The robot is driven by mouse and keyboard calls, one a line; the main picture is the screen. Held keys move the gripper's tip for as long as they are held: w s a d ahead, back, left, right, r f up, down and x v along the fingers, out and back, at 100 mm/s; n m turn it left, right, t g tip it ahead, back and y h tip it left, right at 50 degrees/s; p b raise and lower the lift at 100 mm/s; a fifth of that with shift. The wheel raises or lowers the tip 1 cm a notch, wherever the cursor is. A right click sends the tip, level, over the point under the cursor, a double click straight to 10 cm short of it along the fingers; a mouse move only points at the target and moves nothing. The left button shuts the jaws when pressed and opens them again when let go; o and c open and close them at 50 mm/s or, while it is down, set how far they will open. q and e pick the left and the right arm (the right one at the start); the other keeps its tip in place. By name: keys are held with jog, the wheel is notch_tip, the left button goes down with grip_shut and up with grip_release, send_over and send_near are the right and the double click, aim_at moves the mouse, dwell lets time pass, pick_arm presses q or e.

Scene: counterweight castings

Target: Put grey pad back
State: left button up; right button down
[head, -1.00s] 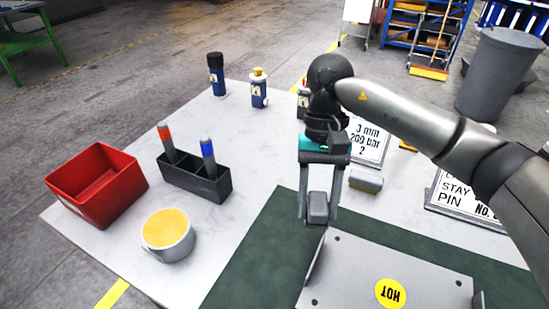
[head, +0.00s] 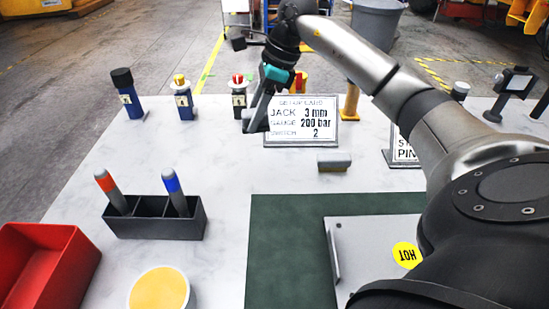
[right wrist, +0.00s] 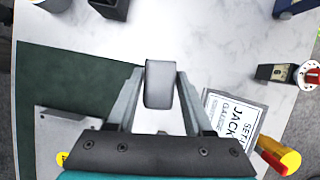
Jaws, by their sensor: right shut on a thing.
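My right gripper (head: 258,116) is shut on a grey pad (right wrist: 158,84), a small rounded block that shows between the fingers in the right wrist view. In the head view the gripper hangs just left of the setup card, over the far part of the white table; the pad is hard to make out there. A grey block with a yellowish side (head: 334,162) lies on the table in front of the card. A green mat (head: 285,240) lies nearer, with a grey plate (head: 375,245) marked HOT on it. My left gripper is not in view.
The setup card (head: 302,122) stands beside the gripper. A black holder (head: 150,226) with two markers, a red bin (head: 45,265) and a yellow-filled tub (head: 160,290) stand left. White table between holder and card is clear.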

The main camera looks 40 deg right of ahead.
jog(key=w+d+r+m+t+h, duration=0.1)
jog(key=d+r+m, duration=0.1)
jog(key=d+m, duration=0.35)
jog(key=b, duration=0.3)
send_over(270, 167)
jog(key=s, duration=0.1)
jog(key=shift+m+h, duration=0.25)
jog(key=shift+h, duration=0.05)
jog(key=f, duration=1.6)
jog(key=shift+s+d, duration=0.2)
jog(key=shift+d, duration=0.05)
notch_tip(270, 167, down, 4)
jog(key=shift+r+b, duration=0.2)
jog(key=shift+b, duration=0.3)
jog(key=shift+f, duration=0.15)
jog(key=shift+c, duration=1.5)
grip_release()
